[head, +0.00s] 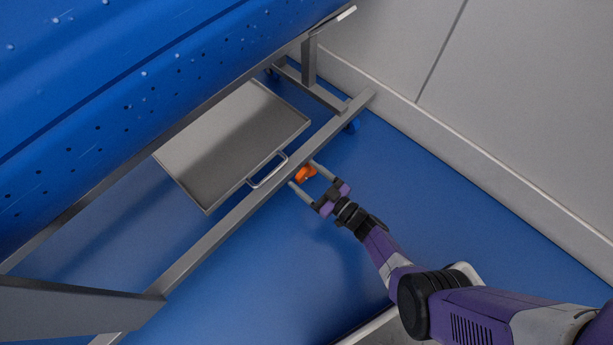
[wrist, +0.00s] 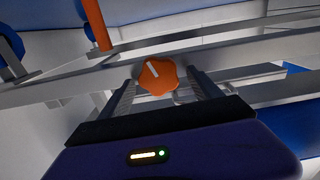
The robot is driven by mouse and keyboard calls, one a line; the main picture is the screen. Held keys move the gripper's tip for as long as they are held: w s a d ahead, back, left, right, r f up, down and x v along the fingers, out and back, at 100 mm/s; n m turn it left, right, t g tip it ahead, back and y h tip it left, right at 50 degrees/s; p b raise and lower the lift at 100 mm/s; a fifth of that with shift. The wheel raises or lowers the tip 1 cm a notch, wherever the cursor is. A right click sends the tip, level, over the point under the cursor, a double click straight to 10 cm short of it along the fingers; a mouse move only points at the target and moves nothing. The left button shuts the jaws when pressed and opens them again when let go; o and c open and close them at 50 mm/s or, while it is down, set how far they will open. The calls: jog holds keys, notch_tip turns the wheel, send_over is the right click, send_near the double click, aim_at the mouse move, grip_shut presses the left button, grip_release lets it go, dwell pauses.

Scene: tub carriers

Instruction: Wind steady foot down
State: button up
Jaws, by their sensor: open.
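The steady foot's orange knob (wrist: 159,76) has a lobed rim and a white line on its face, which points up and slightly left in the wrist view. In the head view the orange knob (head: 305,173) sits beside the carrier's lower steel rail (head: 232,221). My gripper (head: 304,174) is open, with one finger on each side of the knob. In the wrist view the fingers of my gripper (wrist: 160,88) reach up past the knob's lower half, with gaps visible. An orange post (wrist: 97,24) stands behind at the upper left. The foot's lower end is not clearly visible.
A blue tub (head: 130,90) hangs over the steel frame. A grey tray (head: 235,140) with a handle (head: 267,170) lies beyond the rail. The blue floor (head: 460,220) right of the arm is clear.

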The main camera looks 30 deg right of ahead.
jog(key=c, duration=1.4)
jog(key=shift+n, duration=0.3)
jog(key=n, duration=0.4)
jog(key=shift+s+a+n, duration=0.1)
jog(key=shift+a+n, duration=0.05)
jog(key=shift+n, duration=0.15)
jog(key=n, duration=0.4)
jog(key=shift+a+f+n, duration=0.15)
jog(key=shift+n, duration=0.15)
jog(key=n, duration=0.5)
jog(key=shift+f, duration=0.2)
jog(key=shift+s+a+f+n, duration=0.1)
jog(key=shift+n, duration=1.15)
jog(key=shift+f+n, duration=0.1)
jog(key=shift+n, duration=1.15)
